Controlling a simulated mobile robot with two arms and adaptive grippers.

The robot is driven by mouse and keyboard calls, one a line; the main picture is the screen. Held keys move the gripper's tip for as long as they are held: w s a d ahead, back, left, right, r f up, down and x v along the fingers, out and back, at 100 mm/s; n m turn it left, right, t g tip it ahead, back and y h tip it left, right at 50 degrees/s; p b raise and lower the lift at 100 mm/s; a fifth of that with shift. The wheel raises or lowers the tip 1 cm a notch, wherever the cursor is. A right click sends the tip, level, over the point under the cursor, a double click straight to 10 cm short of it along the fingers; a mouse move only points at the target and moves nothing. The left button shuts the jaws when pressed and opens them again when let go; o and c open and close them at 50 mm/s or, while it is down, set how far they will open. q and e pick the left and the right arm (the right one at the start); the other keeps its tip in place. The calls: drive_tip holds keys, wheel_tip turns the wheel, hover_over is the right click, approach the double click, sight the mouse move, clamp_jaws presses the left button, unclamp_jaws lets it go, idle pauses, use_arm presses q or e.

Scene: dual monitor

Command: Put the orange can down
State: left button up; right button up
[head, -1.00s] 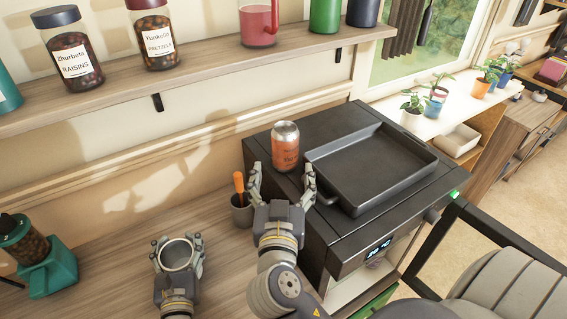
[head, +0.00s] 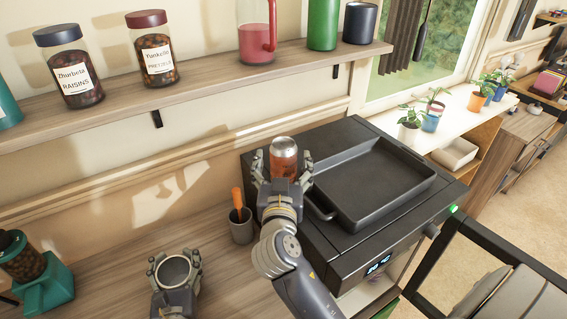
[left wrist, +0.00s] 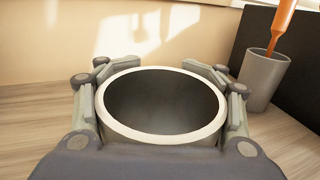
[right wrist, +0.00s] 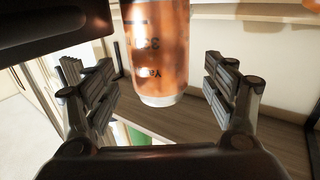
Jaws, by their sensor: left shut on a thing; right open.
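The orange can (head: 284,157) is upright at the back left of the black oven's top (head: 330,270). My right gripper (head: 281,166) is at the can, with its fingers open on either side of it. My left gripper (head: 175,262) is shut on a round, pale-rimmed cup (left wrist: 160,105) over the wooden counter. The cup looks empty.
A black tray (head: 345,205) lies on the oven top, right of the can. A grey cup (head: 241,228) with an orange handle stands left of the oven. A shelf (head: 205,88) with jars runs above. The counter between the left gripper and wall is clear.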

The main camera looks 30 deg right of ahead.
drive_tip(key=x, duration=0.4)
drive_tip(key=c, duration=1.6)
drive_tip(key=shift+o, duration=0.2)
wheel_tip(320, 180, up, 10)
drive_tip(key=shift+r, duration=0.1)
